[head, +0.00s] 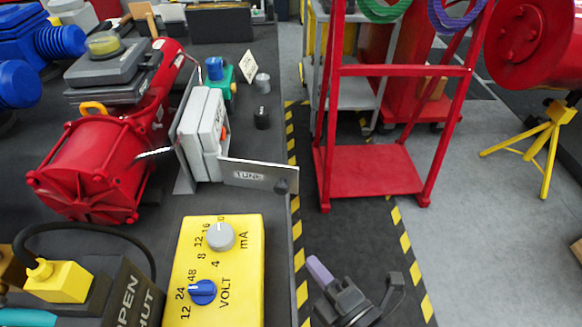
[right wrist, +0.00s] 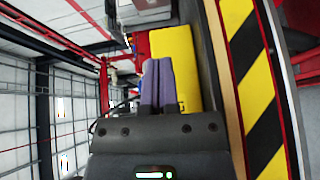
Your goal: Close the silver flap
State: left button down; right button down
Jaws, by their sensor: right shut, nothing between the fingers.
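The silver flap (head: 258,175), marked "TUNE", sticks out to the right from the lower edge of a white-grey box (head: 203,130). It stands open, with a dark round knob (head: 281,187) near its free end. My right gripper (head: 318,268) is below and to the right of the flap, over the floor beside the bench, apart from it. Its purple fingers are shut together and empty, and they show side by side in the right wrist view (right wrist: 157,85). My left gripper is not in view.
A yellow box (head: 240,265) with two dials lies in front of the flap, and also shows in the right wrist view (right wrist: 185,60). A red motor-like body (head: 95,165) is left. Bench space right of the small bottles is clear.

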jog(key=r, duration=0.1)
send_near(275, 190)
jog(key=shift+n+y, duration=0.3)
jog(key=a, duration=0.1)
jog(key=w+a, duration=0.1)
jog(key=a, duration=0.2)
jog(key=shift+w+a+f+b, duration=0.1)
jog(key=shift+w+f+b, duration=0.15)
jog(key=shift+b, duration=0.15)
jog(key=w, duration=0.3)
jog(key=shift+w+d, duration=0.25)
jog(key=shift+d, duration=0.1)
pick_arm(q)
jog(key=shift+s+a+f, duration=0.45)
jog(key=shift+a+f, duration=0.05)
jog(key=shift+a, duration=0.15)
pick_arm(e)
jog(key=shift+w, duration=0.3)
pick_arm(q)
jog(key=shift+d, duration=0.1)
pick_arm(e)
jog(key=shift+w+d, duration=0.1)
